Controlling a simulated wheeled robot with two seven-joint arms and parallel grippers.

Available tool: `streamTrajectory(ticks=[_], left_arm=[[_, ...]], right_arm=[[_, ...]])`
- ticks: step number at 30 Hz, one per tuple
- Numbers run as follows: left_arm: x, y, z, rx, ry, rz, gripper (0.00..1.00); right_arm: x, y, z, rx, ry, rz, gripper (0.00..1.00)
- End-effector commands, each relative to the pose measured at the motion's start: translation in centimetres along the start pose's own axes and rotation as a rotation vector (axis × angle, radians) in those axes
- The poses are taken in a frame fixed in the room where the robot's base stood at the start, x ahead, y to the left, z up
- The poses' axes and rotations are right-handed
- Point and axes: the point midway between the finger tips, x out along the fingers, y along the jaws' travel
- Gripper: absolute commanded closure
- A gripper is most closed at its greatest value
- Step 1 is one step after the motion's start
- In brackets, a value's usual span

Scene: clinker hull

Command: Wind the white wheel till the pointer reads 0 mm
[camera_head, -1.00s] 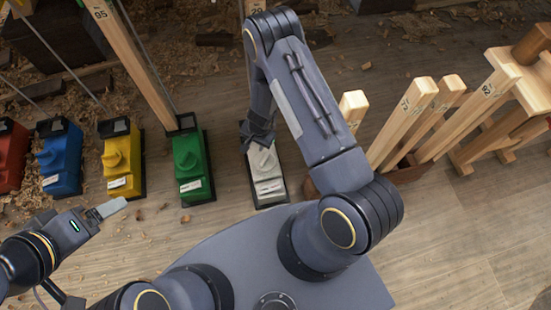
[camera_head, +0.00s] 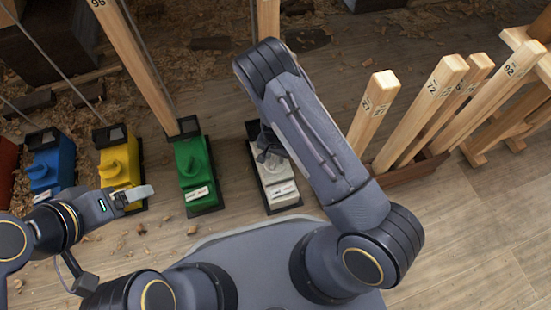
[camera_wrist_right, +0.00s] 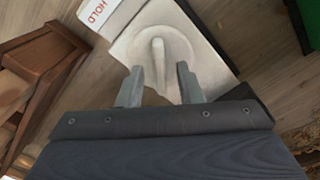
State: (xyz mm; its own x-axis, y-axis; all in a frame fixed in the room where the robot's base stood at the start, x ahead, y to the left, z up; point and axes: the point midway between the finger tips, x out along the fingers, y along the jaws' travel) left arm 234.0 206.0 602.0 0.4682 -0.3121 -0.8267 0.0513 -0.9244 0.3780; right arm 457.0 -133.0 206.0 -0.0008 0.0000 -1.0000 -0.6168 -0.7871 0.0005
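The white unit (camera_head: 281,199) stands on the floor at the right end of a row of coloured units. Its white wheel (camera_wrist_right: 178,40) is a round disc with a raised bar handle (camera_wrist_right: 158,58), clear in the right wrist view. My right gripper (camera_wrist_right: 159,84) is open, its fingers on either side of the bar's near end, with gaps visible. In the head view my right gripper (camera_head: 268,146) is over the wheel and hides part of it. My left gripper (camera_head: 140,194) is near the yellow unit; its finger gap is unclear. I cannot see a pointer or reading.
Green (camera_head: 193,170), yellow (camera_head: 120,165) and blue (camera_head: 52,170) units stand to the left, with wooden posts behind. A rack of numbered wooden posts (camera_head: 440,85) stands close to the right of my right arm. Wood shavings litter the floor.

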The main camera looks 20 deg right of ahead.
Motion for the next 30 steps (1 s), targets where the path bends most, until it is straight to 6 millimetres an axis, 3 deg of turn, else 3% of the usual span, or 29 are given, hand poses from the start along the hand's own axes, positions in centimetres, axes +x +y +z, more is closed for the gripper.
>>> streamTrajectory(ticks=[11, 18, 30], left_arm=[[0.24, -0.11, 0.12, 0.0, 0.0, 0.0, 0.2], [0.25, -0.11, 0.12, 0.0, 0.0, 0.0, 0.2], [0.04, -0.02, 0.02, 0.0, 0.0, 0.0, 0.2]], right_arm=[[0.69, 0.0, -0.02, 0.0, 0.001, -0.001, 0.69], [0.68, 0.0, -0.02, 0.0, 0.001, -0.001, 1.0], [0.61, 0.01, -0.02, 0.039, 0.0, 0.0, 1.0]])
